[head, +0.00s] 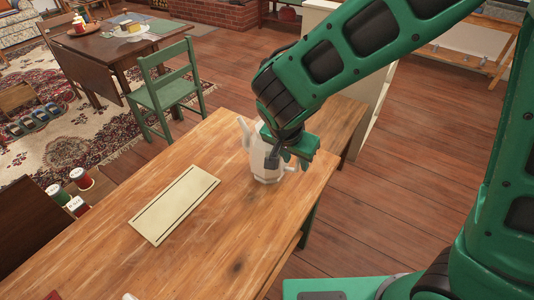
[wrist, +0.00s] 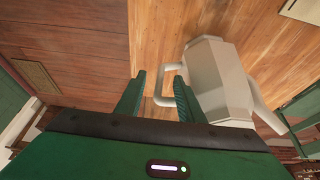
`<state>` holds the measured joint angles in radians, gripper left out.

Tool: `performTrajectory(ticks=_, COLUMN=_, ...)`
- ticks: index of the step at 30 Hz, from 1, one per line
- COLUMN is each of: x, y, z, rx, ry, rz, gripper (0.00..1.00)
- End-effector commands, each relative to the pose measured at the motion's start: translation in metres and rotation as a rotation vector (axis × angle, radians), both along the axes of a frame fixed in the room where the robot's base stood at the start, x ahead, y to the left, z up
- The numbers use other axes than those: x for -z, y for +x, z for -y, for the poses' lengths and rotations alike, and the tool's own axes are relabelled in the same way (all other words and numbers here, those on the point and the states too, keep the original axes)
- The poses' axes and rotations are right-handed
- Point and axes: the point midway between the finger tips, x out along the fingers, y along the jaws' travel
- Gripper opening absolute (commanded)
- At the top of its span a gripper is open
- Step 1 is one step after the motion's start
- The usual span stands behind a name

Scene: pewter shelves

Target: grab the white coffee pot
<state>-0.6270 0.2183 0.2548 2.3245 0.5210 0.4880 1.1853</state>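The white coffee pot (head: 265,172) stands upright on the wooden table (head: 230,240), near its right edge. In the wrist view its faceted body (wrist: 218,75) is at right, with the spout on its far right side. Its handle (wrist: 160,100) reaches left from the body. My gripper (head: 287,158) is at the pot and hides part of it in the head view. In the wrist view my gripper (wrist: 158,95) has its fingers apart, with the handle between them. The right finger overlaps the gap between handle and body. I cannot tell whether either finger touches the pot.
A cream rectangular board (head: 175,204) lies flat on the table, left of the pot. A green chair (head: 168,85) stands behind the table. Red and white spools (head: 80,179) sit by its left side. The table's middle and front are mostly clear.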

Motion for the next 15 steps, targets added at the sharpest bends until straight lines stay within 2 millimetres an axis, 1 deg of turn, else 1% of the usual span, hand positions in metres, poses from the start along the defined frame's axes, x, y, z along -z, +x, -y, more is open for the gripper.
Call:
performTrajectory(ticks=1, x=0.008, y=0.003, z=0.002, rx=0.001, ry=-0.003, rz=-0.004, gripper=0.35)
performTrajectory(ticks=3, x=0.017, y=0.007, z=0.003, rx=0.001, ry=-0.003, rz=-0.004, gripper=0.35)
performTrajectory(ticks=7, x=0.029, y=0.011, z=0.006, rx=0.001, ry=-0.002, rz=-0.004, gripper=0.35)
performTrajectory(ticks=10, x=0.032, y=0.013, z=0.006, rx=-0.001, ry=-0.001, rz=-0.002, gripper=0.35)
performTrajectory(ticks=15, x=0.033, y=0.013, z=0.006, rx=0.000, ry=0.000, rz=-0.001, gripper=0.35)
